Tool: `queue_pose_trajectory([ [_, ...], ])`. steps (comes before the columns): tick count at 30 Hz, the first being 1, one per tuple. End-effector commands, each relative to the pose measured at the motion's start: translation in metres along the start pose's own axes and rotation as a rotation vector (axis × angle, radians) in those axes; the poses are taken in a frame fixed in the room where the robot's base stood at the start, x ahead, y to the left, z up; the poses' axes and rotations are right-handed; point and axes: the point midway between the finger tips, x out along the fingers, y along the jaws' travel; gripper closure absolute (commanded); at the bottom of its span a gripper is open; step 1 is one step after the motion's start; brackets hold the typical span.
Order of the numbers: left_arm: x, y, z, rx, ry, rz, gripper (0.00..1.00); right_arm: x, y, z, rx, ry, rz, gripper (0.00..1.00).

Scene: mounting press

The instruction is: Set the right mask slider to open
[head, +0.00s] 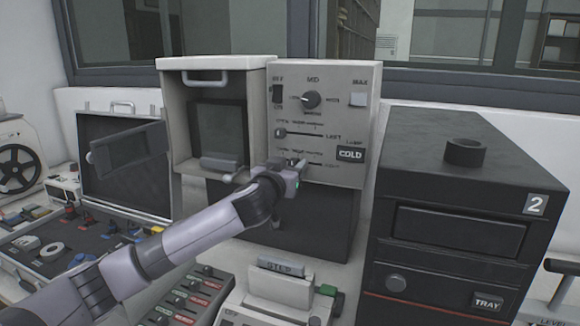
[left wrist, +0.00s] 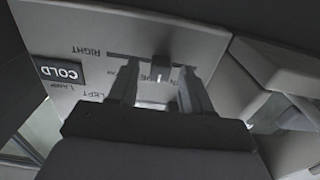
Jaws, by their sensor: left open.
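The right mask slider is a small dark knob (left wrist: 160,73) on a horizontal slot, with the word RIGHT beside it, upside down in the left wrist view. The knob stands between the slot's ends, nearer its right end in that view. My left gripper (left wrist: 158,85) is open, with one finger on each side of the knob; I cannot tell whether either touches it. In the head view, my left gripper (head: 292,172) is at the lower part of the grey control panel (head: 345,115) and hides this knob. The left mask slider (head: 281,132) is above it. My right gripper is not in view.
The panel also has a dial (head: 311,99), a switch (head: 277,94) and a COLD lamp (head: 350,155). A viewing box (head: 217,70) stands left of it. A black unit marked 2 (head: 470,185) stands right. A console (head: 70,240) is at left.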

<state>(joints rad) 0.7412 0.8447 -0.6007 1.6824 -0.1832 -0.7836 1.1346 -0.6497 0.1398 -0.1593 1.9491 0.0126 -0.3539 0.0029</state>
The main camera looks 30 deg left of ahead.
Motion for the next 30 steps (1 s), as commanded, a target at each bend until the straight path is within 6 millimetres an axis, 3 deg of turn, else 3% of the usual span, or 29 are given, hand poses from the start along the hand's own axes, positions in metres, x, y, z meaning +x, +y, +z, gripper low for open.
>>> queue_pose_trajectory([
  [1,0.000,0.000,0.000,0.000,0.000,0.000,0.51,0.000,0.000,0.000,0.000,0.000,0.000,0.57],
  [3,0.000,0.000,0.000,0.000,0.000,0.000,0.74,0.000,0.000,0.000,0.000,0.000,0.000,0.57],
  [6,0.000,0.000,0.000,0.000,0.000,0.000,1.00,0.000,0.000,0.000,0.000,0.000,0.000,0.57],
  [11,0.000,-0.002,0.000,0.000,-0.001,-0.001,1.00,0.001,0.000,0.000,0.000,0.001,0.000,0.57],
  [19,0.000,-0.035,0.002,-0.001,-0.003,-0.002,1.00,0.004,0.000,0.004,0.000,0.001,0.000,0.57],
  [29,0.000,-0.040,0.000,0.001,-0.002,-0.005,1.00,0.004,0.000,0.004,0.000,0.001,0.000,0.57],
  [30,0.000,-0.040,0.000,0.002,-0.002,-0.005,0.67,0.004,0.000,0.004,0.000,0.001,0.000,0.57],
])
